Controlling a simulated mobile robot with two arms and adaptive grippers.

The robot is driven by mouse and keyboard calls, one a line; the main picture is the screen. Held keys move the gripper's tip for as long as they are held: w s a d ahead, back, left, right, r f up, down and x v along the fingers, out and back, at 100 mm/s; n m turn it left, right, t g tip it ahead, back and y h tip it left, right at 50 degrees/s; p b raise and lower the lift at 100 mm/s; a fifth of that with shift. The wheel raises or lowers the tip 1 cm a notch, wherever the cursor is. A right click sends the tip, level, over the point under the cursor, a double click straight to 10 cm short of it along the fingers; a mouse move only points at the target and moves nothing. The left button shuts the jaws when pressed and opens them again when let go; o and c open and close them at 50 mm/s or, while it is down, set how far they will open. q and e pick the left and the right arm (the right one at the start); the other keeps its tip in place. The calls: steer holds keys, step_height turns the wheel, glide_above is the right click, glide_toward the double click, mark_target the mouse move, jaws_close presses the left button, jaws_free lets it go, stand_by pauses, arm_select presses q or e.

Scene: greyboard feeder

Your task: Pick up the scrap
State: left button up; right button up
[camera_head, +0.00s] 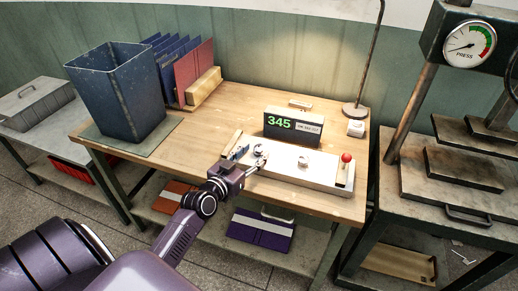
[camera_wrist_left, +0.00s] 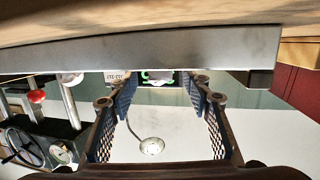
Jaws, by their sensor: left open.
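My left gripper (camera_head: 253,164) is at the front edge of a pale, flat feeder (camera_head: 325,177) on the wooden bench, open and empty. In the left wrist view, which is upside down, its two ribbed fingers (camera_wrist_left: 160,98) stand apart with nothing between them, facing the feeder's metal edge (camera_wrist_left: 140,54). Two small whitish lumps sit on the feeder. One lump (camera_head: 258,149) is just beyond the fingertips, and the other lump (camera_head: 303,161) is farther right. I cannot tell whether either is the scrap. My right gripper is not in view.
A display reading 345 (camera_head: 293,126) stands behind the feeder. A red knob (camera_head: 346,158) is at its right end. A dark blue bin (camera_head: 118,90) stands at the bench's left, with upright folders (camera_head: 193,70) beside it.

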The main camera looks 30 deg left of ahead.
mark_target(256, 151)
arm_select(q)
steer(key=w, duration=0.3)
steer(key=shift+w+f, duration=0.15)
steer(key=shift+f, duration=0.1)
steer(key=c, duration=0.8)
steer(key=shift+r, duration=0.1)
